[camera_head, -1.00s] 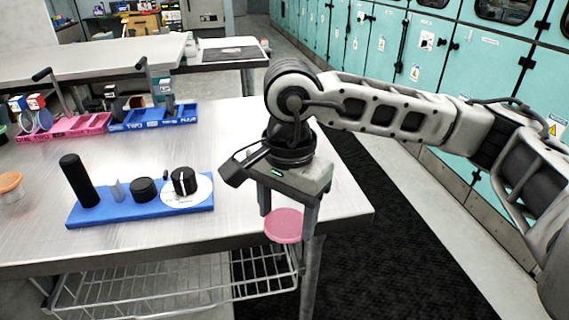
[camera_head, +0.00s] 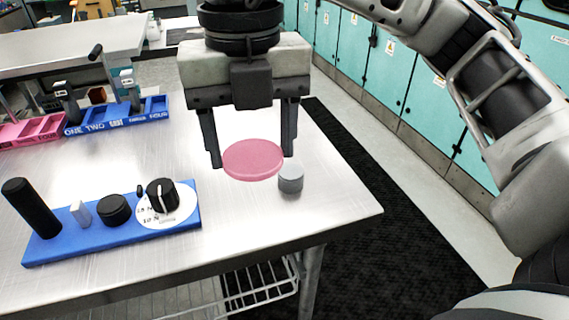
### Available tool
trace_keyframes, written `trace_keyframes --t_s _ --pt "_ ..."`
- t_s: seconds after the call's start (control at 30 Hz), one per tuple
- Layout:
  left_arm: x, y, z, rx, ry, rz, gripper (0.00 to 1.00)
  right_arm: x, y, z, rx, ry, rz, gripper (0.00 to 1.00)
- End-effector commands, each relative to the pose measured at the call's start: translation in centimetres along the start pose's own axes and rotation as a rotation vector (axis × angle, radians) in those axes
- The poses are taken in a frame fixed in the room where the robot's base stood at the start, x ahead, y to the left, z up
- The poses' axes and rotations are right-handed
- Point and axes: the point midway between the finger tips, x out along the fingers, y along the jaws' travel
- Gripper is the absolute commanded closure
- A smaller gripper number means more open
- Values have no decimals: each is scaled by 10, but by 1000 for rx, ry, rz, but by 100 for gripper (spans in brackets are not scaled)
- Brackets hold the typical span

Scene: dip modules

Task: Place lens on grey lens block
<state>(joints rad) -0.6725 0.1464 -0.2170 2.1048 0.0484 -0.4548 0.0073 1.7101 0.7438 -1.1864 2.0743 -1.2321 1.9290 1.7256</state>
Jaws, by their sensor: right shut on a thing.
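The lens (camera_head: 252,160) is a flat pink disc in the middle of the head view. My right gripper (camera_head: 250,162) points down and is shut on it, with one finger at each side of the disc. The grey lens block (camera_head: 291,178) is a short grey cylinder standing on the table just right of and slightly below the lens in the picture. The lens's right edge comes close to the block's top; whether they touch, I cannot tell. My left gripper is not in view.
A blue base (camera_head: 110,237) with black knobs and a white dial stands at the front left of the metal table (camera_head: 330,205). Blue (camera_head: 115,120) and pink (camera_head: 35,131) trays lie farther back. The table's right edge drops to a dark floor mat.

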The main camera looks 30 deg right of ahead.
Motion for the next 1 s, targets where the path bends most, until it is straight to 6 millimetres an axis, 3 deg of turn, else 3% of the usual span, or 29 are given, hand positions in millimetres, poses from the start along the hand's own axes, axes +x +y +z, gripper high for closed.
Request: trace_keyframes --t_s 0.13,0.27,0.47,0.6,1.0 --pt "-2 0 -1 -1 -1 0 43 2 -7 7 58 1 -1 59" --pt "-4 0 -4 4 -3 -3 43 13 -23 30 65 4 -2 59" --pt "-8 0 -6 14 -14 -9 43 35 -51 71 64 3 -2 59" --pt "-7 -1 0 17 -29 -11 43 63 -65 90 59 3 -3 59" --pt "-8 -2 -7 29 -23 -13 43 100 -81 116 56 1 -3 59"
